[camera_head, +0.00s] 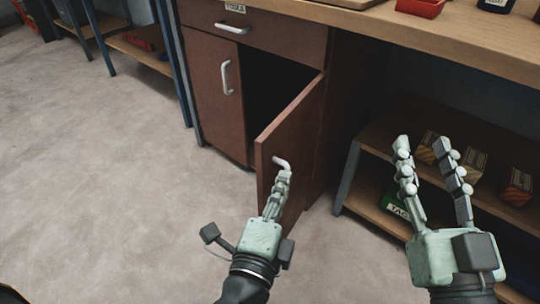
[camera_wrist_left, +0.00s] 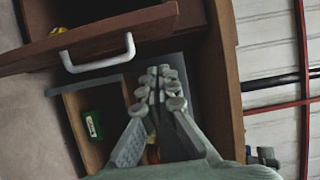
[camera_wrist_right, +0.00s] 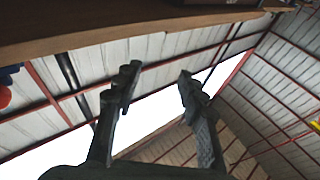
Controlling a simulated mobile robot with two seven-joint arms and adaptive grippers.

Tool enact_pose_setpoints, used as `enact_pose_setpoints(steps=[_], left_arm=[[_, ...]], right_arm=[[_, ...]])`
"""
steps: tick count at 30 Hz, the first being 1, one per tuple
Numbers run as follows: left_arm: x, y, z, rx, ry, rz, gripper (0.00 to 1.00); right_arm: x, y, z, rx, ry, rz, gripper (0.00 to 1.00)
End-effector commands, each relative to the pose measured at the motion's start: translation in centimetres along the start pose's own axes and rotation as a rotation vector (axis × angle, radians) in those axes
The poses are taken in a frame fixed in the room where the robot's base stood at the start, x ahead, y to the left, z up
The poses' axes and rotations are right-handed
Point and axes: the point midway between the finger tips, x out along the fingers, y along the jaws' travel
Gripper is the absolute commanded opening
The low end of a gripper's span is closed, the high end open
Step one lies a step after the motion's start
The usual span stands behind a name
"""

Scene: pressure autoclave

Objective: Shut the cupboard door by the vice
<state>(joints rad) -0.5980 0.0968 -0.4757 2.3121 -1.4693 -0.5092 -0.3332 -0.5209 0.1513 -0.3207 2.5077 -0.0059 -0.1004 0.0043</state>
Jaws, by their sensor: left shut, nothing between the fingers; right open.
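The cupboard door (camera_head: 292,142) is brown and stands open, swung out from the cabinet, with a white handle (camera_head: 282,163) on its outer face. The door (camera_wrist_left: 100,38) and its handle (camera_wrist_left: 98,55) also show in the left wrist view. My left gripper (camera_head: 283,177) is shut and empty, just in front of the door by the handle; I cannot tell whether it touches. In the left wrist view its fingertips (camera_wrist_left: 160,75) are right of the handle. My right gripper (camera_head: 428,142) is open and empty, in front of the shelf on the right. No vice is recognisable.
A closed door (camera_head: 213,90) and a drawer (camera_head: 260,32) adjoin the opening. The wooden worktop (camera_head: 480,45) carries a red tray (camera_head: 420,8). An open shelf (camera_head: 375,150) at right holds several boxes and a green item (camera_head: 393,204). The floor (camera_head: 110,170) at left is clear.

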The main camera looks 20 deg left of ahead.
Motion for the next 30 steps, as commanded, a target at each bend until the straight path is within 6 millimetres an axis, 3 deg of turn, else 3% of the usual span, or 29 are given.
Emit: enact_pose_setpoints(steps=[8,12,18,30], left_arm=[[4.0,-0.2,0.0,-0.001,0.0,-0.001,0.0],[4.3,0.0,2.3,0.003,0.002,0.001,0.0],[4.7,0.1,3.7,0.0,0.002,0.001,0.0],[4.7,0.1,3.9,-0.001,0.003,0.001,0.0]], right_arm=[[-0.8,2.2,5.3,-0.045,-0.274,0.038,0.41],[-1.4,2.9,6.7,-0.056,-0.345,0.051,0.41],[-1.8,3.3,7.6,-0.062,-0.388,0.058,0.41],[-1.8,3.3,7.7,-0.062,-0.393,0.059,0.41]])
